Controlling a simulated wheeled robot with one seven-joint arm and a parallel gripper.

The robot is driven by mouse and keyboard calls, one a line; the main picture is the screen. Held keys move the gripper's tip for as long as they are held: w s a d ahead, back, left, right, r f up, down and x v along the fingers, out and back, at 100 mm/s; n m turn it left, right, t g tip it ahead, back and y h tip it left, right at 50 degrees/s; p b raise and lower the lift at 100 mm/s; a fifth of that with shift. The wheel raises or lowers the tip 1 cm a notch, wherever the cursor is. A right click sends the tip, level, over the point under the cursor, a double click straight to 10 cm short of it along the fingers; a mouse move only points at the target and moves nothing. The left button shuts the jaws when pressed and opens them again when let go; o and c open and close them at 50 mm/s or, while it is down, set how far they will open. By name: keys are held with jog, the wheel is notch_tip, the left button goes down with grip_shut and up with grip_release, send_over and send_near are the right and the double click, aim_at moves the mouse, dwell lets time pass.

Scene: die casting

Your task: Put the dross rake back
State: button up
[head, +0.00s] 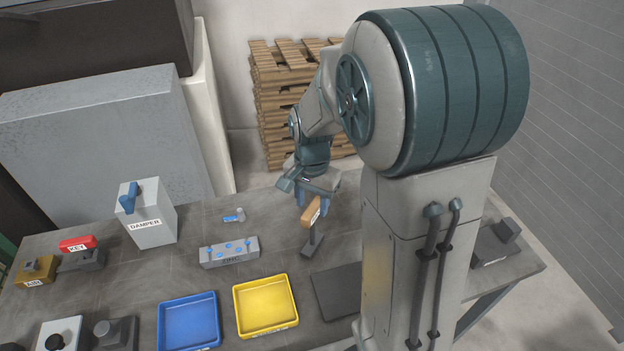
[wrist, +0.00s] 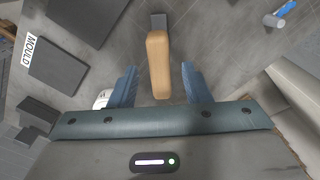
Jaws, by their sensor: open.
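In the wrist view the handle (wrist: 158,62) lies between my two blue fingers, with a visible gap on each side. My gripper (head: 312,201) is open around the handle's upper end; it also shows in the wrist view (wrist: 160,88). I cannot tell whether the foot is part of the rake or a holder.
A yellow tray (head: 240,307) and a blue tray (head: 163,325) lie in front. A DAMPER box (head: 153,240) stands at left, with a red KEY piece (head: 78,243) beyond it. A dark plate (head: 337,290) lies near the rake; a small blue-and-white item (head: 234,216) lies behind.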

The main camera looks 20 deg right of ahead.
notch_tip(320, 180, up, 10)
jog(key=s+n+t, duration=0.3)
jog(key=s+n, duration=0.6)
jog(key=s, duration=0.5)
jog(key=shift+s+f, duration=0.2)
jog(key=shift+f, duration=0.2)
